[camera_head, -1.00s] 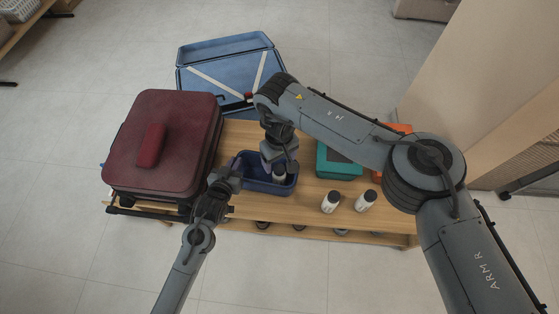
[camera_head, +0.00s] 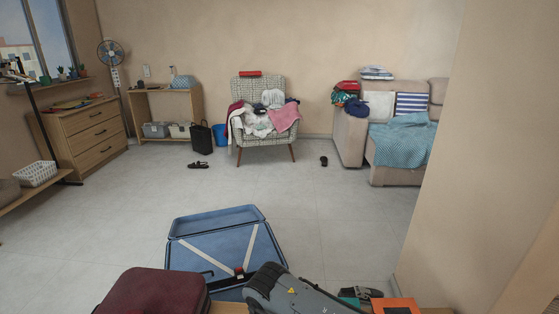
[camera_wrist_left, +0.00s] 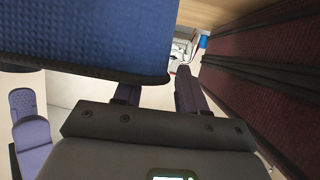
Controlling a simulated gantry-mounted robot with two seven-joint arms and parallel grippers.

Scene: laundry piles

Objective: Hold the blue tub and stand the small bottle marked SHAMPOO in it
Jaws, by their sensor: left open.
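I cannot tell whether the fingers touch the tub. The small SHAMPOO bottle shows in neither current view. My right gripper is out of view; only a grey link of my right arm shows at the bottom of the head view.
The maroon suitcase (camera_head: 155,292) stands at the bottom left; its ribbed side (camera_wrist_left: 270,70) is close right of my left gripper. An open blue suitcase (camera_head: 225,245) lies beyond. An orange item (camera_head: 396,306) is at the bottom right. Laundry covers the armchair (camera_head: 262,115); the middle floor is clear.

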